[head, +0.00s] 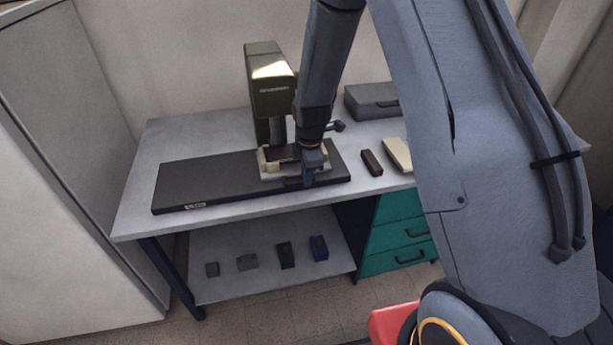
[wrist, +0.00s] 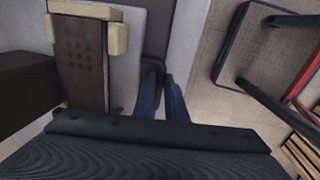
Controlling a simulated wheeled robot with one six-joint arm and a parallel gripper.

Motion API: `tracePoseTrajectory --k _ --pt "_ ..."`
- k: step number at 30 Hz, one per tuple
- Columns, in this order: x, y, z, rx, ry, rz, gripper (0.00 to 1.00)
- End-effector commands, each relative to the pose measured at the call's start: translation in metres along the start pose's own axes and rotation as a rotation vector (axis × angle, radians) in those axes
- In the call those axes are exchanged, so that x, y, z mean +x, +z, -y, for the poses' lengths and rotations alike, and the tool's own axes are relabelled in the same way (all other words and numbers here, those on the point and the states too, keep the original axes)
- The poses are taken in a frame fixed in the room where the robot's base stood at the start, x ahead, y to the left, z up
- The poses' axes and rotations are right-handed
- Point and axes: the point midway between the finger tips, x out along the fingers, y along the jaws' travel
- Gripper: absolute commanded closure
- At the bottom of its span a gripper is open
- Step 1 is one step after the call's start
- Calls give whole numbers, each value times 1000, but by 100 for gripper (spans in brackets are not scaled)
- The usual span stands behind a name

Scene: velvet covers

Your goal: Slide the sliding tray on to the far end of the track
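The sliding tray (head: 267,174) is a light grey plate near the right end of the long black track (head: 205,180) on the workbench. It carries a brown block between cream jaws, and the wrist view shows the block (wrist: 80,60) and grey plate (wrist: 130,45) at upper left. My gripper (head: 309,182) is low at the tray's front right side. In the wrist view its two blue fingers (wrist: 162,85) point forward with a narrow gap, beside a dark part at the tray's edge. Whether they grip that part is hidden.
A dark drill press (head: 268,95) stands behind the tray. A dark brown bar (head: 371,162), a cream block (head: 397,154) and a grey case (head: 370,100) lie to the right. The track's left part is clear. Several small blocks sit on the lower shelf (head: 215,290).

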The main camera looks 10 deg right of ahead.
Motion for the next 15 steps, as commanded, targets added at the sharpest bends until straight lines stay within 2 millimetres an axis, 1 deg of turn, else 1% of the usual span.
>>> tracePoseTrajectory --k 1,3,11,15 --pt "0 3 -2 4 3 1 81" --pt "0 3 -2 4 3 1 71" --pt "0 0 -1 0 2 0 71" --pt "-5 0 -2 0 3 0 71"
